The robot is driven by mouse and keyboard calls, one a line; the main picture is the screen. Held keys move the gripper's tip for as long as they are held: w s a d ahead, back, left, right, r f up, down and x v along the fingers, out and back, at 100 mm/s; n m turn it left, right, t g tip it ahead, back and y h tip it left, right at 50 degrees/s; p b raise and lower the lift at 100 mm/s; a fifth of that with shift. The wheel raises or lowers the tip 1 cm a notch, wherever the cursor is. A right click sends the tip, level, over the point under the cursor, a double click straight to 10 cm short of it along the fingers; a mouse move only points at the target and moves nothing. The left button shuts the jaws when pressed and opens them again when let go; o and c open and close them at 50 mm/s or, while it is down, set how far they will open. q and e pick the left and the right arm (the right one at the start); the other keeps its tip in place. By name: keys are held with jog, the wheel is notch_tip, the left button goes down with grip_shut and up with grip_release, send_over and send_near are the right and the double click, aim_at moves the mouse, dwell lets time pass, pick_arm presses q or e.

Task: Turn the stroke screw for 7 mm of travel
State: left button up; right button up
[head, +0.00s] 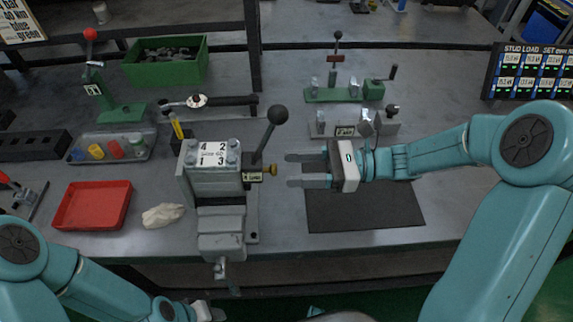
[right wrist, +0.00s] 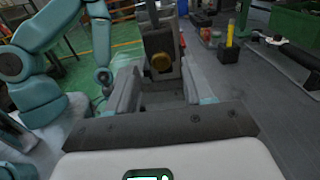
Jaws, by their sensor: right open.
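The brass knob of the stroke screw (head: 271,169) sticks out of the right side of a grey valve block (head: 213,178) with a numbered top plate. The block sits in a vise (head: 222,243). My right gripper (head: 293,170) is open and empty just right of the knob, its fingers pointing left at it. The fingertips look short of the knob in the head view. In the right wrist view the knob (right wrist: 160,63) lies between the two fingers. My left gripper (head: 204,311) is low at the bottom edge, partly cut off; its jaws are unclear.
A black-knobbed lever (head: 277,115) rises behind the screw. A dark mat (head: 362,207) lies under my right gripper. A grey fixture (head: 345,126) and a green stand (head: 335,96) are behind. A red tray (head: 91,207) and a cloth (head: 163,215) are left of the vise.

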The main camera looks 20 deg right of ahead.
aim_at(270, 170)
jog(key=shift+x, duration=1.3)
